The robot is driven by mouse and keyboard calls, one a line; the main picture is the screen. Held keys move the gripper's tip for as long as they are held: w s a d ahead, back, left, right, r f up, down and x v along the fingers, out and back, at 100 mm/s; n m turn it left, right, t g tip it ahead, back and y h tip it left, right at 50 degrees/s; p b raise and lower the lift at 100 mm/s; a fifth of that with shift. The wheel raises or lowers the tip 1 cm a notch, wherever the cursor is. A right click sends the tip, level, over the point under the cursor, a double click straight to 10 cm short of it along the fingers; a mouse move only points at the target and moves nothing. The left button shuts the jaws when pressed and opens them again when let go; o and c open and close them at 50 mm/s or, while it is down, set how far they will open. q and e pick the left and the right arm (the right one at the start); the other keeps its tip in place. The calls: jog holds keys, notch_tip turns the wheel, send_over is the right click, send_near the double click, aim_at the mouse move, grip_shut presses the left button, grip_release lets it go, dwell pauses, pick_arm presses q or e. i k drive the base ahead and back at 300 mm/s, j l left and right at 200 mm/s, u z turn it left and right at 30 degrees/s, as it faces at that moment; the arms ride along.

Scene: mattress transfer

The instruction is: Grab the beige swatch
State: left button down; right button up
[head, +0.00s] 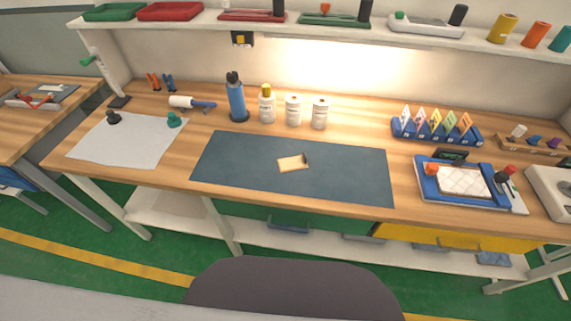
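A small beige swatch (292,164) lies near the middle of the dark blue-grey mat (350,176) on the wooden workbench. A small dark clip or tab sits at its right end. Neither my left gripper nor my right gripper shows in the head view.
A blue spray bottle (236,101) and white bottles (293,110) stand behind the mat. A white sheet (110,142) lies left with small dark and green knobs on it. A blue tray (430,187) with a quilted white pad (463,181) and a blue rack (415,130) stand right. A shelf (330,28) hangs above.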

aim_at(288, 164)
jog(key=k+j, duration=0.1)
jog(key=j, duration=0.35)
jog(key=j+z, duration=0.15)
jog(key=j, duration=0.3)
jog(key=k+j, duration=0.15)
jog(key=j, duration=0.3)
jog(key=k+j+z, duration=0.1)
jog(key=j, duration=0.35)
jog(key=k+j, duration=0.15)
jog(key=j, duration=0.3)
jog(key=i+z, duration=0.05)
